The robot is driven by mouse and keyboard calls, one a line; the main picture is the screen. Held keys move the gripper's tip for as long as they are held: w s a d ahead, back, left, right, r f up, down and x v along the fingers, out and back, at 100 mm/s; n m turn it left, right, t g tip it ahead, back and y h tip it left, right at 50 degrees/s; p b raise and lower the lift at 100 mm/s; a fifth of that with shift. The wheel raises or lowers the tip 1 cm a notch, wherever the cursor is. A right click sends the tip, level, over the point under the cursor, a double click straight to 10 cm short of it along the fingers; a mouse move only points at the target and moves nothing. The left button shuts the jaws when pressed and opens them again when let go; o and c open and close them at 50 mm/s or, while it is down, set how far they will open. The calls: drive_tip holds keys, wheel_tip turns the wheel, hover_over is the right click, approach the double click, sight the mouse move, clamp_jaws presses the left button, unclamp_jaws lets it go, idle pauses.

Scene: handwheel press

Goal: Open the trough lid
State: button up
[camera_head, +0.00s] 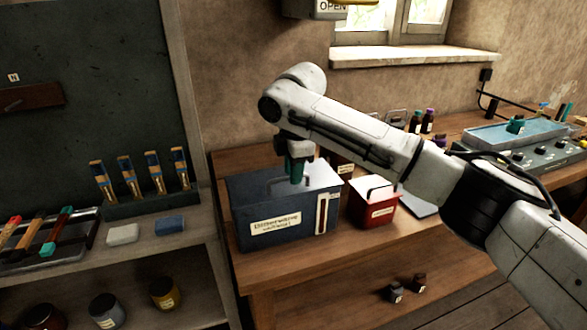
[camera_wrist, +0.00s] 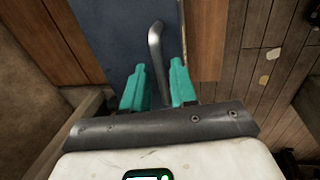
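The trough appears to be the blue box (camera_head: 262,229) with a pale label on its front, standing on the wooden bench. Its flat blue lid (camera_head: 318,174) looks closed and carries a thin grey handle (camera_head: 274,184). My gripper (camera_head: 293,178) points down over the lid at this handle. In the wrist view, the grey handle (camera_wrist: 155,45) runs between the two teal fingers of my gripper (camera_wrist: 160,85). The fingers are apart, with a narrow gap visible beside the handle. The blue lid surface (camera_wrist: 115,35) lies beyond them. Finger contact with the handle is not clear.
A smaller red box (camera_head: 375,208) with a handle stands right of the blue box. A shelf with blue-handled tools (camera_head: 155,172) is at the left. Dark bottles (camera_head: 427,122) and a blue tray (camera_head: 515,134) are further right. Two small dark items (camera_head: 408,287) lie below the bench.

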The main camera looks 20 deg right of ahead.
clamp_jaws()
drive_tip(key=shift+r, duration=0.2)
idle(0.3)
